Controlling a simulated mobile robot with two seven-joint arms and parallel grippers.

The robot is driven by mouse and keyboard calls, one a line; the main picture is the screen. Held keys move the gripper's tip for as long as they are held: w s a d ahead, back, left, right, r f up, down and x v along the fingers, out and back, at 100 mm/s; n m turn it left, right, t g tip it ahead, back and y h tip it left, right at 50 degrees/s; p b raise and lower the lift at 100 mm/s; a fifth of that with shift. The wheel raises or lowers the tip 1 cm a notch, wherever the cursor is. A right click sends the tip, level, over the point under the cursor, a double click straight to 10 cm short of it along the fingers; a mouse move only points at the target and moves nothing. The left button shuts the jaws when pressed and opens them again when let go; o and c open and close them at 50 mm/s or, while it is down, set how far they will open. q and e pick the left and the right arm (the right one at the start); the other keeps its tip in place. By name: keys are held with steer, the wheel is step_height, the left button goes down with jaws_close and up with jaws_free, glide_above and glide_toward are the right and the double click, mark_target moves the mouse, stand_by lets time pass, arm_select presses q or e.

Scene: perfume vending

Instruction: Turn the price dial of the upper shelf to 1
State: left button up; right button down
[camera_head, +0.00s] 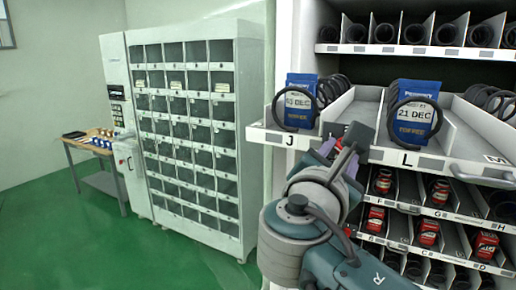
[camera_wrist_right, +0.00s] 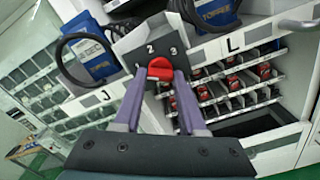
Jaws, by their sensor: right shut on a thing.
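The red price dial (camera_wrist_right: 160,68) sits on a dark plate (camera_wrist_right: 148,42) marked with 2 and 3, at the shelf front between the J and L labels. A faint mark left of the dial is too small to read. My right gripper (camera_wrist_right: 158,78) has its two purple fingers shut on the dial, one on each side. In the head view, the right gripper (camera_head: 336,150) hides most of the dial and plate. The upper shelf (camera_head: 420,163) is pulled out and holds blue perfume packs (camera_head: 298,103) in black coils. My left gripper is not in view.
Lower shelves with red packs (camera_head: 428,232) lie just below the upper shelf. A shelf of black coils (camera_head: 416,34) is above. A white locker cabinet (camera_head: 190,130) and a small table (camera_head: 100,180) stand at the left. The green floor between is clear.

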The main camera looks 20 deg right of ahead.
steer(key=shift+c, duration=2.4)
jaws_free()
steer(key=b+v, duration=0.5)
steer(key=v, duration=0.5)
steer(key=shift+w, duration=0.1)
